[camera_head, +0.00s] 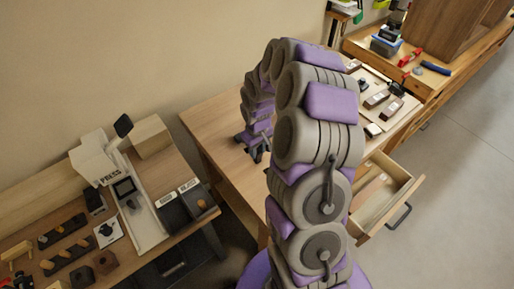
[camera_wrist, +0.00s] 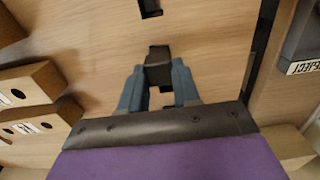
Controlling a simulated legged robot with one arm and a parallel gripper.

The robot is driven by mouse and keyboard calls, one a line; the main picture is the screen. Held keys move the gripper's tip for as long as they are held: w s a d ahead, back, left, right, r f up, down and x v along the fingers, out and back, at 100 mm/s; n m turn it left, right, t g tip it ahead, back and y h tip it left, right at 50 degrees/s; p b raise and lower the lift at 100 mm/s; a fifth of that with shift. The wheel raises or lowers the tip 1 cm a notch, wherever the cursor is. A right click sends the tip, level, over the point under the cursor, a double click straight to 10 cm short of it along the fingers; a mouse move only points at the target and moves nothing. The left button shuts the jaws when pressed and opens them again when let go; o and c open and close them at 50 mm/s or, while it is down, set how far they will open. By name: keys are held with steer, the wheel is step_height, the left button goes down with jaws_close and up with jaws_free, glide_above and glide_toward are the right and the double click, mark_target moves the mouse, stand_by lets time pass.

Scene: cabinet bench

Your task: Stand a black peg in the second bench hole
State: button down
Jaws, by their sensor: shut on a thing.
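My gripper (camera_wrist: 158,88) shows in the wrist view with two blue-grey fingers shut on a dark block-like piece, which looks like the black peg (camera_wrist: 159,55). The piece sits between the fingertips above bare wood; I cannot tell whether it touches the surface. Beyond it, at the top edge, is a dark opening or piece (camera_wrist: 150,8) in the wood, perhaps a bench hole; I cannot tell which. In the head view my gripper (camera_head: 254,150) is low over the wooden bench (camera_head: 212,122), partly behind my arm, and the peg cannot be made out there.
Wooden blocks with round holes (camera_wrist: 28,84) lie left in the wrist view. A dark bin labelled REJECT (camera_wrist: 300,45) is at right. In the head view an open drawer (camera_head: 408,191) sticks out at right, and a press station (camera_head: 97,160) stands at left.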

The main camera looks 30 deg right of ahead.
steer(key=shift+f+p, duration=0.35)
steer(key=shift+f, duration=1.2)
stand_by(1.9)
steer(key=c, duration=0.6)
jaws_free()
steer(key=shift+r, duration=0.1)
steer(key=shift+r+p, duration=1.5)
steer(key=shift+r, duration=1.9)
steer(key=s+a+r, duration=0.5)
steer(key=s+r, duration=0.1)
steer(key=r, duration=0.3)
steer(key=s+a+r, duration=0.2)
steer(key=s+r, duration=0.2)
steer(key=s, duration=0.4)
steer(key=s+a+r+m+g, duration=0.1)
steer(key=s+a+r, duration=0.2)
steer(key=s, duration=0.6)
steer(key=s+a+r+m, duration=0.1)
steer(key=s+a+r, duration=0.1)
steer(key=s+r, duration=0.3)
steer(key=shift+s+a+r+g, duration=0.1)
steer(key=shift+s+r+g, duration=0.1)
steer(key=shift+s, duration=0.85)
steer(key=shift+s+a+r+g, duration=0.1)
steer(key=shift+s+r+g, duration=0.1)
steer(key=shift+s, duration=0.85)
